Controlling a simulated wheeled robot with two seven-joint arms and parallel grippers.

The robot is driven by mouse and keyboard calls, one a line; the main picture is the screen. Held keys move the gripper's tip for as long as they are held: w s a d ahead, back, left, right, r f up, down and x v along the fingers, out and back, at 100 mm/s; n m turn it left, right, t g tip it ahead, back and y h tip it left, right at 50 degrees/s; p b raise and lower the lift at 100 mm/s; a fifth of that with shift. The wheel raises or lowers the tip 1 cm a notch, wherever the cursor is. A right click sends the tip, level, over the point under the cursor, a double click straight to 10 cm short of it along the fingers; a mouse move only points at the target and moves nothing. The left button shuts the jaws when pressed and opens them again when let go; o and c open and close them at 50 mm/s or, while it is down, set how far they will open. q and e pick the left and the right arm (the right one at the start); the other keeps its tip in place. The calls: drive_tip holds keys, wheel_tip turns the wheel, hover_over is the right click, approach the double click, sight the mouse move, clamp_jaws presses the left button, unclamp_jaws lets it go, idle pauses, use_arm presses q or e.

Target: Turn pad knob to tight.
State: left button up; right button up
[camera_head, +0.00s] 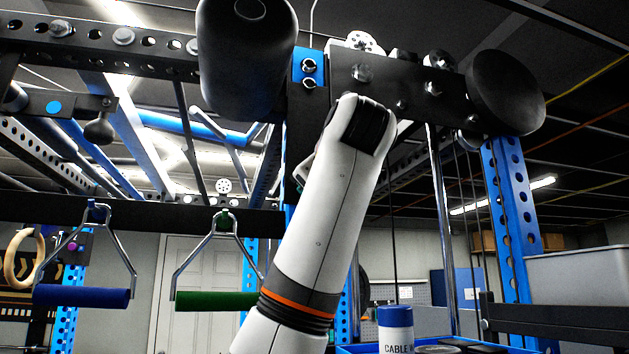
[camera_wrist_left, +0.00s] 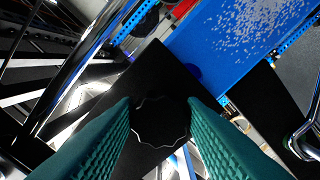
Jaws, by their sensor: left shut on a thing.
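The pad knob (camera_wrist_left: 160,124) is black with a scalloped rim and sits on a black plate (camera_wrist_left: 97,118) in the left wrist view. My left gripper (camera_wrist_left: 160,103) has its two teal ridged fingers on either side of the knob, shut on it. I cannot read any mark showing how tight the knob is. In the head view my white arm rises through the middle and hides the knob and most of the gripper. Two black round pads stand beside the arm, one at upper left (camera_head: 248,60) and one at right (camera_head: 505,92). My right gripper is not in view.
Blue rack posts (camera_head: 512,195) and a black cross beam (camera_head: 150,214) surround the arm. A blue handle (camera_head: 82,296) and a green handle (camera_head: 216,300) hang at left. A blue-capped bottle (camera_head: 395,328) stands below, and a grey bin (camera_head: 580,280) is at right.

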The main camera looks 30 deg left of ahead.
use_arm(q)
drive_tip(key=shift+w+f, duration=0.15)
drive_tip(key=shift+f, duration=0.15)
drive_tip(key=o, duration=0.9)
drive_tip(key=shift+d, duration=0.15)
drive_tip(key=shift+o, duration=0.5)
drive_tip(key=shift+d+r, duration=0.1)
drive_tip(key=shift+r, duration=0.05)
drive_tip(key=shift+s, duration=0.25)
drive_tip(key=b+v, duration=0.4)
drive_tip(key=v, duration=0.8)
